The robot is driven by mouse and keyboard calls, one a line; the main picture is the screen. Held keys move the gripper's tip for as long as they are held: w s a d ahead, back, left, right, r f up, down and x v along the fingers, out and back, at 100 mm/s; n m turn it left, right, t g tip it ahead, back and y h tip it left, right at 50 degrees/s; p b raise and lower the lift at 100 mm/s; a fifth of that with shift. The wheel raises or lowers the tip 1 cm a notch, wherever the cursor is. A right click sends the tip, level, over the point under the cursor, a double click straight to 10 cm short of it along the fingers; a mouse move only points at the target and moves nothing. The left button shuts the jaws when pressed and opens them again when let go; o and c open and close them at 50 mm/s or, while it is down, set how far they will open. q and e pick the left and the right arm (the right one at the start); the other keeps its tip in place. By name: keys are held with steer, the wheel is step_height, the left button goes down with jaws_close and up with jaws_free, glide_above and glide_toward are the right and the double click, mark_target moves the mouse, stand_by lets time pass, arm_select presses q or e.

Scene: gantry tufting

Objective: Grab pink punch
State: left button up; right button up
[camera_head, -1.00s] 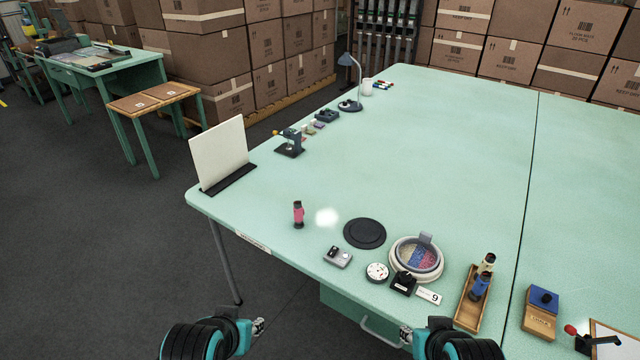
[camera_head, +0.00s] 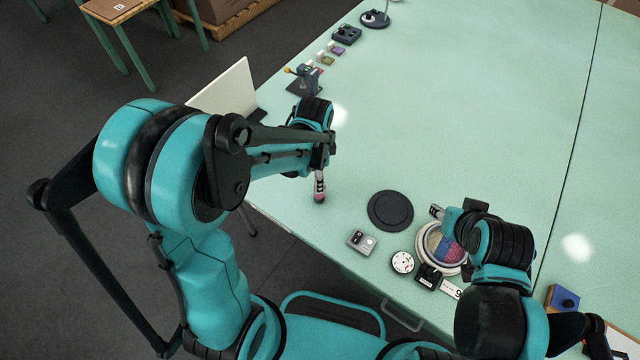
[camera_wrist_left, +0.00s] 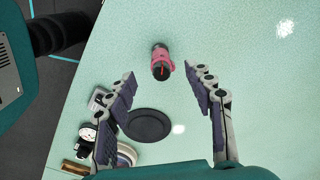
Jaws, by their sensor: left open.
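The pink punch (camera_head: 319,188), a small pink cylinder with dark ends, stands on the green table near its front left edge. In the left wrist view the pink punch (camera_wrist_left: 161,63) shows just beyond the fingertips, roughly between their lines. My left gripper (camera_head: 322,158) is above the punch and hides its upper part in the head view. In the wrist view the left gripper (camera_wrist_left: 164,74) is open, with nothing between its fingers. My right gripper (camera_head: 438,211) is over the table by the round bowl; its jaws are too small to read.
A flat black disc (camera_head: 390,210) lies right of the punch. A grey box (camera_head: 361,241), a white dial (camera_head: 402,261) and a round bowl with coloured contents (camera_head: 426,240) sit along the front. A white upright board (camera_head: 229,91) stands behind my left arm.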

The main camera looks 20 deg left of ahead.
arm_select(q)
steer(key=shift+w+f, duration=0.15)
steer(key=shift+f, duration=0.2)
step_height(320, 180, down, 3)
steer(key=shift+r+b, duration=0.1)
steer(key=shift+b, duration=0.4)
steer(key=f, duration=0.1)
steer(key=f+b, duration=0.1)
steer(key=f, duration=0.1)
steer(key=f+b, duration=0.1)
steer(key=f, duration=0.1)
steer(key=shift+w+d, duration=0.2)
steer(key=shift+d, duration=0.1)
steer(key=shift+r, duration=0.1)
jaws_close()
